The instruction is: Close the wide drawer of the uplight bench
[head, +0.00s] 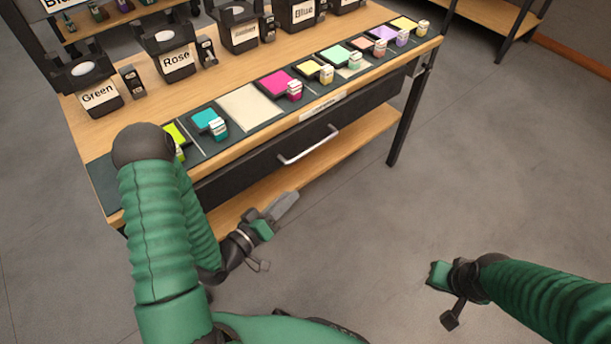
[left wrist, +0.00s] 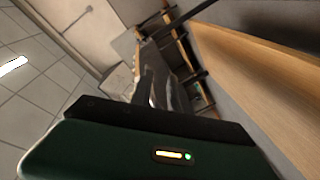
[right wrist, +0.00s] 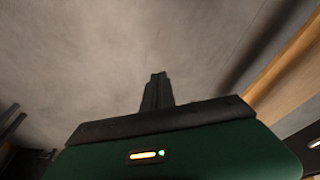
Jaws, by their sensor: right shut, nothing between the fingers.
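The bench's wide drawer (head: 265,165) has a dark front with a silver bar handle (head: 308,147), below the wooden top in the head view. No drawer interior shows, and its front looks flush or nearly flush with the bench. My left gripper (head: 284,208) is below the handle and apart from it, its grey fingers pointing up and right. Its fingers also show in the left wrist view (left wrist: 160,88), but their gap is unclear. My right gripper (right wrist: 157,88) is shut and empty, over bare floor; in the head view its green housing (head: 438,275) is right of the bench.
Colour swatches with small labelled blocks line the bench top's front (head: 250,108). Labelled containers, such as Green (head: 98,97) and Rose (head: 177,62), stand behind them. A wooden lower shelf (head: 350,150) runs under the drawer. The grey floor (head: 480,180) to the right is clear.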

